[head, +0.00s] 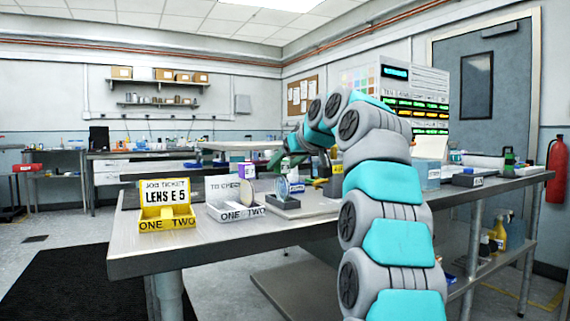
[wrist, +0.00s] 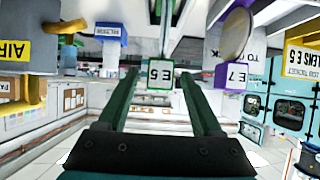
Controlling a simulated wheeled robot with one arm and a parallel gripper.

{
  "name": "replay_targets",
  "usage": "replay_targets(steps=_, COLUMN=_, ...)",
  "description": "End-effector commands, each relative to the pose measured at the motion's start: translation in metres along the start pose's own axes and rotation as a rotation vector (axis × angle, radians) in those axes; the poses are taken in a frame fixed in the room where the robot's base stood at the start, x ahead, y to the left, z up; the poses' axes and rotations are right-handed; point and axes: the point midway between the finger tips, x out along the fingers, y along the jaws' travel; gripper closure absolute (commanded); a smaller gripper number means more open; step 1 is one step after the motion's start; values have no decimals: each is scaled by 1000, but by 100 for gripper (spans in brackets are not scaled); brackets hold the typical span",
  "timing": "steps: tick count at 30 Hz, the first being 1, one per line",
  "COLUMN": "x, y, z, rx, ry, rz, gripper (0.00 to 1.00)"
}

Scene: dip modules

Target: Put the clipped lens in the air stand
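My gripper (head: 287,150) is above the bench in the head view. In the wrist view my gripper (wrist: 158,75) has its two green fingers apart. A green part with an "E6" tag (wrist: 159,75) shows between the fingertips; I cannot tell any contact. A round lens (head: 281,188) stands upright on a dark base below my gripper. Another round lens (wrist: 236,35) has a purple clip tagged "E7" (wrist: 231,77); the purple clip also shows in the head view (head: 246,170). A yellow "AIR" label (wrist: 14,50) is at the wrist view's left edge; its stand is mostly cut off.
A yellow tray (head: 167,224) carries a job ticket "LENS E 5" (head: 167,193). A white "TO CHECK" tray (head: 236,213) stands beside it, with compartments marked ONE and TWO. More equipment crowds the bench behind my arm. The front bench edge (head: 200,250) is clear.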

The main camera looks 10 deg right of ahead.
Motion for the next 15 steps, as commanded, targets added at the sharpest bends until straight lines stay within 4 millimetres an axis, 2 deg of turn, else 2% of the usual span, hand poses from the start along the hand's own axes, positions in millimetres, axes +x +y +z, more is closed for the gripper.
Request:
replay_targets(steps=10, x=-2, y=0, z=-4, rx=0, ry=0, rz=0, gripper=34)
replay_targets(steps=15, x=-20, y=0, z=-3, rx=0, ry=3, rz=1, gripper=34)
